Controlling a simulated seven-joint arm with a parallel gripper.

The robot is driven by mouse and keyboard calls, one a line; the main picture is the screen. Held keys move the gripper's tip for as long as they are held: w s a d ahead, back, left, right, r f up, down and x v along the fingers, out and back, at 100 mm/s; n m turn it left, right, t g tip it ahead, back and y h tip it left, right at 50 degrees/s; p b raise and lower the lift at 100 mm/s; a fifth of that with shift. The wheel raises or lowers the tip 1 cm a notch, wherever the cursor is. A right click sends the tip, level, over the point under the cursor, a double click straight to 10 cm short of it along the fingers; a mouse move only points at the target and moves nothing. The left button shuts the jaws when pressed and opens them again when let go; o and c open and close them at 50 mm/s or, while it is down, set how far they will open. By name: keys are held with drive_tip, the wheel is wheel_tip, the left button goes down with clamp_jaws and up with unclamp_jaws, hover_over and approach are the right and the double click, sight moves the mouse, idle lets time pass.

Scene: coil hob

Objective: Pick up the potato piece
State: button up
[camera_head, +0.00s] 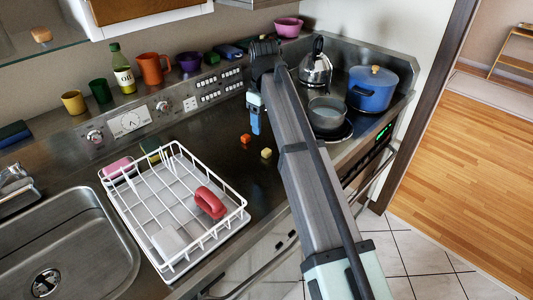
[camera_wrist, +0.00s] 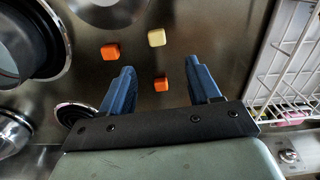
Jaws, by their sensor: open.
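The potato piece is a pale yellow cube (camera_head: 266,152) on the dark counter between the dish rack and the hob. In the wrist view the potato piece (camera_wrist: 156,38) lies beyond my fingertips, near the top. My gripper (camera_head: 256,128) points down above the counter, behind the potato piece in the head view. In the wrist view my gripper (camera_wrist: 160,67) has its two blue fingers spread with nothing held. An orange cube (camera_wrist: 161,83) shows between the fingers, below them; it is also in the head view (camera_head: 245,138). A second orange cube (camera_wrist: 110,51) lies left of the potato piece.
A white wire dish rack (camera_head: 168,213) holding a red item (camera_head: 210,202) stands left of the cubes. A pan (camera_head: 327,113), kettle (camera_head: 315,66) and blue pot (camera_head: 371,90) stand at the hob on the right.

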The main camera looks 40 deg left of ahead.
hover_over(267, 150)
drive_tip(key=f, duration=0.5)
drive_tip(key=shift+s+a+f, duration=0.2)
drive_tip(key=shift+s+f, duration=0.05)
drive_tip(key=shift+f, duration=0.05)
drive_tip(key=shift+w+d+f, duration=0.1)
drive_tip(key=shift+f, duration=1.2)
drive_tip(key=shift+w+d+f, duration=0.1)
drive_tip(key=shift+f, duration=1.2)
drive_tip(key=c, duration=1.1)
wheel_tip(267, 150, up, 10)
drive_tip(key=shift+r, duration=0.1)
